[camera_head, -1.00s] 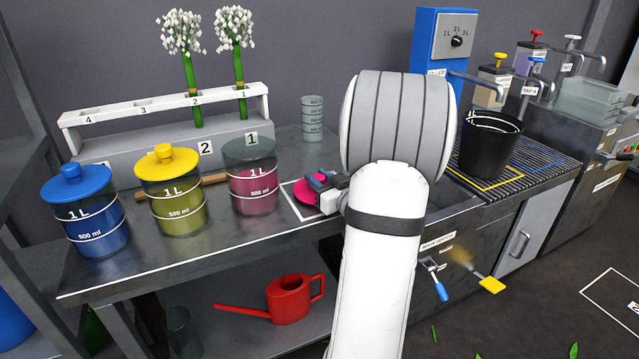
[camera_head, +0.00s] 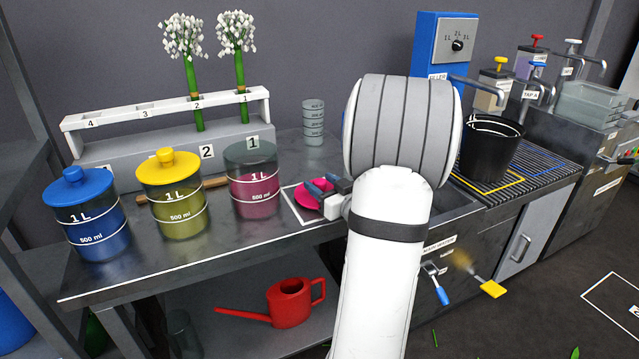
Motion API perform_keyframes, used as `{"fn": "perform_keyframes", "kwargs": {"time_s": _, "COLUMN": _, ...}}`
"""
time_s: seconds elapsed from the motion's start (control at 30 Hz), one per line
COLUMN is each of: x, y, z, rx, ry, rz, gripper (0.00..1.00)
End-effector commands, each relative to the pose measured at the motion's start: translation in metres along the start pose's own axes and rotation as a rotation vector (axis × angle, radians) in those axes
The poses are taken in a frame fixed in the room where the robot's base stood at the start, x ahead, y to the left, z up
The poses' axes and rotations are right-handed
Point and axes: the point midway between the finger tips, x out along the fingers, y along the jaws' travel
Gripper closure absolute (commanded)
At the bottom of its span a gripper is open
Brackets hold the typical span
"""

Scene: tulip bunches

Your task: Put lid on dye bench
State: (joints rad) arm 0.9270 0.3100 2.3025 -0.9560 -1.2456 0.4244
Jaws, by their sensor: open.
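A pink lid (camera_head: 308,197) lies on the dye bench (camera_head: 215,261) inside a white outlined square, right of the jars. My gripper (camera_head: 321,186) is open at the lid, its fingers over or around the lid's top; the exact contact is hard to see. My arm hides what lies right of it. The jar with pink dye (camera_head: 251,182) stands on the bench without a lid, just left of the square. The yellow jar (camera_head: 172,200) and the blue jar (camera_head: 86,220) have their lids on.
A white numbered rack (camera_head: 165,122) holds two bunches of white tulips behind the jars. A clear measuring cup (camera_head: 313,122) stands behind the lid. A black bucket (camera_head: 491,150) stands on the ribbed drain at right. A red watering can (camera_head: 290,302) is on the lower shelf.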

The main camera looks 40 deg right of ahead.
Motion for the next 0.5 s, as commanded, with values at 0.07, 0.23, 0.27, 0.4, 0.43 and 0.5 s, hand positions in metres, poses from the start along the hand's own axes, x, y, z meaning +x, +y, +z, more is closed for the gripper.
{"fn": "perform_keyframes", "kwargs": {"time_s": 0.07, "x": -0.017, "y": 0.001, "z": -0.002, "rx": 0.001, "ry": 0.0, "rz": 0.005, "gripper": 0.51}}
{"fn": "perform_keyframes", "kwargs": {"time_s": 0.23, "x": -0.057, "y": 0.001, "z": -0.002, "rx": 0.002, "ry": 0.0, "rz": 0.007, "gripper": 0.51}}
{"fn": "perform_keyframes", "kwargs": {"time_s": 0.27, "x": -0.063, "y": 0.002, "z": -0.002, "rx": 0.001, "ry": 0.0, "rz": 0.006, "gripper": 0.51}}
{"fn": "perform_keyframes", "kwargs": {"time_s": 0.4, "x": -0.088, "y": 0.001, "z": -0.001, "rx": 0.002, "ry": 0.0, "rz": 0.005, "gripper": 0.51}}
{"fn": "perform_keyframes", "kwargs": {"time_s": 0.43, "x": -0.092, "y": 0.001, "z": -0.001, "rx": 0.001, "ry": 0.0, "rz": 0.005, "gripper": 0.51}}
{"fn": "perform_keyframes", "kwargs": {"time_s": 0.5, "x": -0.1, "y": 0.001, "z": -0.001, "rx": 0.001, "ry": 0.001, "rz": 0.004, "gripper": 0.51}}
